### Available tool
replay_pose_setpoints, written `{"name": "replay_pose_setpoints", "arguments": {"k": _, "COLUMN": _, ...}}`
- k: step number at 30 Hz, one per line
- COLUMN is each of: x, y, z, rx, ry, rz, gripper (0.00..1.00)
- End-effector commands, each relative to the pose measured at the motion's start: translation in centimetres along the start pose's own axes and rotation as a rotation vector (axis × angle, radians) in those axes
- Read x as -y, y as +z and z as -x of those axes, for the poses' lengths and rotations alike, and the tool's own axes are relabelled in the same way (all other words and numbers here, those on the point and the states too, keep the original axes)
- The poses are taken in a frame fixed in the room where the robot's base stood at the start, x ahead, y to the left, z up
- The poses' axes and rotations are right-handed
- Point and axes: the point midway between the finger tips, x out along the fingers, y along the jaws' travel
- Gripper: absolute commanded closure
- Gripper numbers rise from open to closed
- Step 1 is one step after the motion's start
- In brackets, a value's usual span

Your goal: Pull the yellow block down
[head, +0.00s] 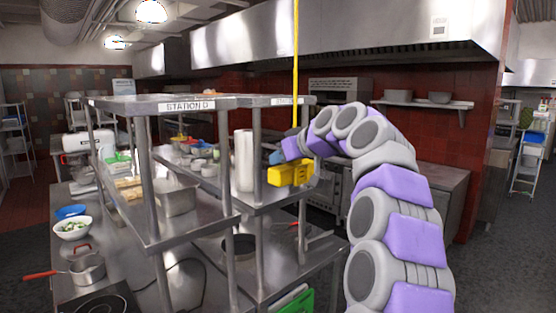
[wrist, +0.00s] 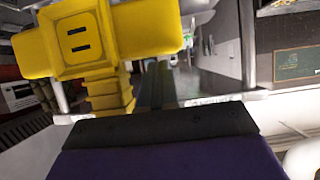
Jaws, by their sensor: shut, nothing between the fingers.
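The yellow block (head: 290,174) hangs at the lower end of a yellow cord (head: 295,60) that comes down from above, over the right end of the steel shelf. In the wrist view the block (wrist: 82,42) is large at the upper left, with two dark slots on its face and a ribbed yellow stem below it. My gripper (head: 277,158) is at the end of my purple and grey arm, just above and beside the block in the head view. It is shut and empty. I cannot tell whether it touches the block.
A steel shelf unit labelled Station D (head: 186,105) stands left of the block, with a paper roll (head: 244,160) and bowls on it. A pot (head: 87,269) sits on the counter at the lower left. A range hood (head: 400,28) spans the back. Open floor lies to the right.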

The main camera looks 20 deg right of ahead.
Motion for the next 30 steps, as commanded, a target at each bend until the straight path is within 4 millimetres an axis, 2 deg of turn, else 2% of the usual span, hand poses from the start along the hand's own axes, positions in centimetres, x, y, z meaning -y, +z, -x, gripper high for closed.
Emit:
{"name": "replay_pose_setpoints", "arguments": {"k": 16, "x": 0.0, "y": -3.8, "z": 1.9, "rx": -0.001, "ry": 0.0, "rz": 0.0, "gripper": 1.0}}
{"name": "replay_pose_setpoints", "arguments": {"k": 23, "x": 0.0, "y": -3.8, "z": 2.3, "rx": -0.002, "ry": 0.0, "rz": 0.0, "gripper": 1.0}}
{"name": "replay_pose_setpoints", "arguments": {"k": 30, "x": 0.0, "y": -3.1, "z": 4.5, "rx": -0.002, "ry": 0.0, "rz": 0.0, "gripper": 1.0}}
